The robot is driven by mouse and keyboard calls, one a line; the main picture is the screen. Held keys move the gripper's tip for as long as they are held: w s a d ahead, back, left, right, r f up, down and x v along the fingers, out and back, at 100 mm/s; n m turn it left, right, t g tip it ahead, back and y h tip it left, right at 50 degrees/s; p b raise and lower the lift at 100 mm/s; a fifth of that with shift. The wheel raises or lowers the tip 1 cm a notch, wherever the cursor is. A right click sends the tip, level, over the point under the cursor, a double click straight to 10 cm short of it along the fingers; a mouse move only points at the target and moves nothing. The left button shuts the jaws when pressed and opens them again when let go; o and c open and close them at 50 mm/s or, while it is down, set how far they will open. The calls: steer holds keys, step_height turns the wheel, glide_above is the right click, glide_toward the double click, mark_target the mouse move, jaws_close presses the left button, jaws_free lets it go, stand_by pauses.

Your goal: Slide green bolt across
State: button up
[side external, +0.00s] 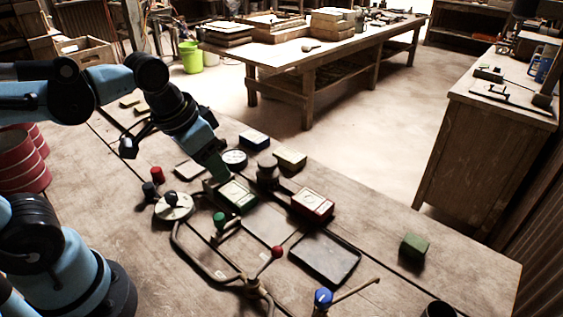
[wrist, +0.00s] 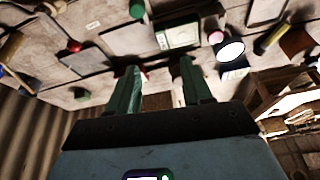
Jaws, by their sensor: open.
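The green bolt has a round green knob (side external: 219,218) on a short metal handle, left of the middle of the bench in the side external view. Its green knob also shows at the top edge of the wrist view (wrist: 137,9). My gripper (side external: 217,174) is above the bench, beyond the bolt and apart from it, close to a green-and-cream box (side external: 237,195). In the wrist view its two green fingers (wrist: 159,68) are spread with nothing between them. The bolt's track is hard to make out.
A red-knobbed lever (side external: 277,251) and a blue-knobbed lever (side external: 323,297) stand nearer the front. A curved metal bar (side external: 190,255) runs left of the bolt. A red-edged box (side external: 312,205), dark tray (side external: 325,257) and green block (side external: 414,246) lie to the right.

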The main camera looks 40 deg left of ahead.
mark_target(219, 216)
steer(key=shift+s+d+f+m+g, duration=0.3)
steer(key=shift+f+g, duration=0.4)
steer(key=shift+f, duration=1.05)
steer(key=shift+s+d+f+m+g, duration=0.3)
steer(key=shift+f+g, duration=0.4)
steer(key=shift+f, duration=1)
steer(key=shift+s+d+f+m+g, duration=0.15)
steer(key=shift+d+f+m+g, duration=0.4)
steer(key=shift+f, duration=1.2)
steer(key=shift+a+n, duration=0.2)
steer(key=shift+n, duration=0.05)
steer(key=shift+c, duration=0.3)
jaws_close()
